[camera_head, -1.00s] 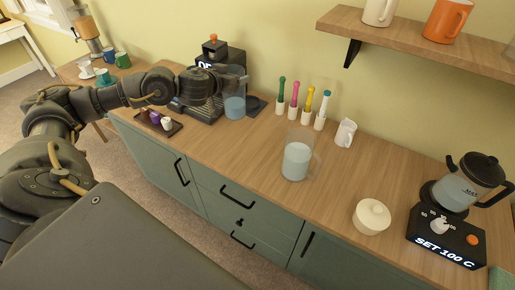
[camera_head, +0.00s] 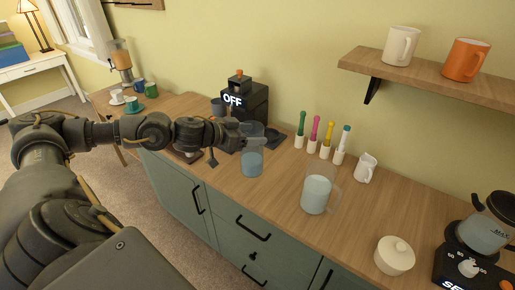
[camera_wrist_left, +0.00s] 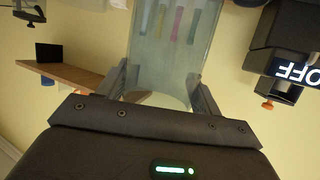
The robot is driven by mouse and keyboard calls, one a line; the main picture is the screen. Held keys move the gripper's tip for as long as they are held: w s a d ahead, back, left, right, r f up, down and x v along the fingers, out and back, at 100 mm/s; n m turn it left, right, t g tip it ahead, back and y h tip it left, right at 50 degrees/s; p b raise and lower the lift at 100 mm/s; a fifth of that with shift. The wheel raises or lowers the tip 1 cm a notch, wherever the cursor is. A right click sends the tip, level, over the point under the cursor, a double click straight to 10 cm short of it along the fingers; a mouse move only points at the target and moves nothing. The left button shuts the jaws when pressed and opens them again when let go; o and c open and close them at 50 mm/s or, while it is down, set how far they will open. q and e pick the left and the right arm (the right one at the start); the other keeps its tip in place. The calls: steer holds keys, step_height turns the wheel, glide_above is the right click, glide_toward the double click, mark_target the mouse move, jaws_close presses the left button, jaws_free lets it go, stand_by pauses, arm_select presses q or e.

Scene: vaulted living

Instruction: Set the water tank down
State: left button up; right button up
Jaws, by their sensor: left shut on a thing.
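The water tank (camera_head: 252,163) is a clear container with blue water in its lower part. My left gripper (camera_head: 240,136) is shut on its upper part from the left and holds it upright over the wooden counter, in front of the coffee machine. I cannot tell whether its base touches the counter. In the left wrist view the see-through tank (camera_wrist_left: 172,45) stands between the two fingers (camera_wrist_left: 162,92). The black coffee machine (camera_head: 248,100) with a glowing OFF label is behind it, partly hidden by my arm. My right gripper is not in view.
A clear jug of water (camera_head: 317,193) stands on the counter (camera_head: 225,185) to the right of the tank. Bare counter lies before the tank.

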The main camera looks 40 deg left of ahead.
arm_select(q)
steer(key=w+a+f+p, duration=0.3)
steer(key=w+a+f, duration=0.3)
steer(key=f, duration=0.4)
steer(key=shift+f, duration=0.2)
steer(key=shift+d+f, duration=0.1)
steer(key=o, duration=1.6)
steer(key=shift+f, duration=0.1)
steer(key=b+v, duration=0.3)
steer(key=v, duration=0.9)
